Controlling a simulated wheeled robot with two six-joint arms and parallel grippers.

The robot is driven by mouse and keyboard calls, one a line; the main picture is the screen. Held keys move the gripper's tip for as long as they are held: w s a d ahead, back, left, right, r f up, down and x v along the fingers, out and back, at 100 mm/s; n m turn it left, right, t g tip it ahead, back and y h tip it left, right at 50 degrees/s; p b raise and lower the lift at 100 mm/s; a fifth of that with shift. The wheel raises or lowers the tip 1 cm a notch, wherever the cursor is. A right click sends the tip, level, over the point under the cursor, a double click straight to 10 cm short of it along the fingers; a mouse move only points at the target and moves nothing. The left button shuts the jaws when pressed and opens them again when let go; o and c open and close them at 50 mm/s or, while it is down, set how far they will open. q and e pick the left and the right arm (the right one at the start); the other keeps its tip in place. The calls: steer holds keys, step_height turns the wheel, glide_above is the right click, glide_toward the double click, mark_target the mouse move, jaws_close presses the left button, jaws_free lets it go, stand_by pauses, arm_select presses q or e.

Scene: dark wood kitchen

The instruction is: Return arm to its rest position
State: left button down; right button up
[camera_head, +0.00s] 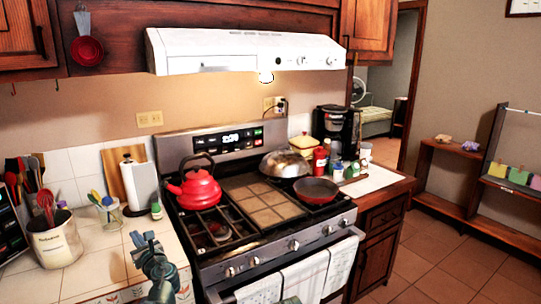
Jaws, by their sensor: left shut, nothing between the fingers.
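My left gripper (143,241) shows at the lower left of the head view, over the front of the tiled counter (100,262) and left of the stove (262,225). It points up and away, its fingers are shut, and I see nothing held in it. A small grey-green piece at the bottom edge, in front of the towels, may be part of my right arm; my right gripper is not clearly seen.
A red kettle (198,190) and a dark red pan (316,190) stand on the stove. Left of it are a utensil crock (56,243), a glass jar (110,216) and a paper towel roll (138,184). Towels (303,277) hang in front. Floor (440,255) is clear at right.

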arm_select(q)
steer(key=s+d+f+n+g+h+b, duration=0.3)
steer(key=s+d+f+n+g, duration=0.15)
steer(key=d+f+n, duration=0.5)
steer(key=s+d+f+n+g+h+b, duration=0.25)
steer(key=s+d+f+n, duration=0.4)
steer(key=f, duration=0.55)
steer(key=s+d+f+n+g+h+b, duration=0.25)
steer(key=s+d+f+n, duration=0.2)
steer(key=s+d, duration=0.35)
steer(key=s+d+f+n+g+h+b, duration=0.2)
steer(key=s+d+f+n+g+h, duration=0.15)
steer(key=s+d+f, duration=0.55)
step_height(320, 180, up, 19)
steer(key=w+d+p, duration=0.1)
steer(key=w+p, duration=0.1)
steer(key=p, duration=1.4)
steer(key=shift+w+d+m, duration=0.15)
steer(key=shift+w+m, duration=0.15)
steer(key=shift+f+y, duration=0.1)
steer(key=shift+y, duration=0.15)
